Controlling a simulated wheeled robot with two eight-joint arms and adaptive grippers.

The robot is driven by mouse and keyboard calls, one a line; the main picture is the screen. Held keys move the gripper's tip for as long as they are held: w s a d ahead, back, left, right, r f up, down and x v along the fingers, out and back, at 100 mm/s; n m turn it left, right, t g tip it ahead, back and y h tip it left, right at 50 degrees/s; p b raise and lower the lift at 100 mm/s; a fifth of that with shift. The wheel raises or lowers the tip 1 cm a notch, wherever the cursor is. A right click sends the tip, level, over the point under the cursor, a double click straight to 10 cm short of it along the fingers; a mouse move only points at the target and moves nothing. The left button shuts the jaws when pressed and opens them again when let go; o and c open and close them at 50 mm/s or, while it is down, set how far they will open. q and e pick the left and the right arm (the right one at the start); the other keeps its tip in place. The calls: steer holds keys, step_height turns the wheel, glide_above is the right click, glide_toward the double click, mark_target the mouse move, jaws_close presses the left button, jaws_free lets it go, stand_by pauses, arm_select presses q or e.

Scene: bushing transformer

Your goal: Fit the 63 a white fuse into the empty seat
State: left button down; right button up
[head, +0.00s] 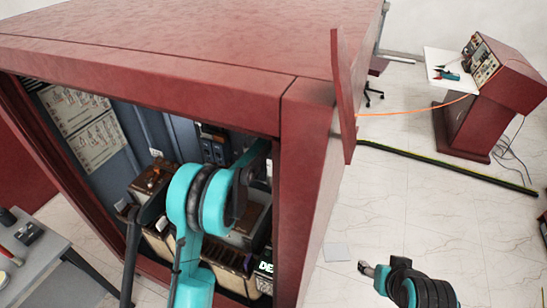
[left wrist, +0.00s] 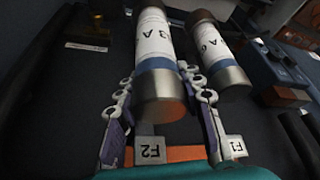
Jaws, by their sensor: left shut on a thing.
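In the left wrist view a white fuse (left wrist: 156,45) with a blue band and metal end cap stands between the fingers of my left gripper (left wrist: 160,80), which is shut on it. Its label partly reads "3 A"; the rest is out of view. A second similar white fuse (left wrist: 211,45) stands just to its right, outside the fingers. In the head view my left arm reaches into the red cabinet (head: 170,50), and its links hide the fuses and the left gripper. The empty seat cannot be made out. My right gripper (head: 367,269) is at the lower right, outside the cabinet, apparently empty.
The cabinet's side wall and open door edge (head: 343,95) stand right of my left arm. Dark boxed components (head: 225,255) fill the cabinet's lower part. A grey table (head: 40,262) with tools is at the left. A red console (head: 490,100) stands far right; the tiled floor between is mostly clear.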

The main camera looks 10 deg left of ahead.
arm_select(q)
steer(key=x, duration=0.3)
steer(key=shift+w+d+f, duration=0.1)
steer(key=shift+d+f, duration=0.15)
steer(key=shift+d, duration=0.05)
steer(key=shift+f+b, duration=0.1)
steer(key=shift+b, duration=0.25)
steer(key=c, duration=1)
jaws_free()
steer(key=shift+f, duration=0.1)
steer(key=p+v, duration=0.1)
steer(key=v, duration=0.6)
steer(key=shift+r, duration=0.4)
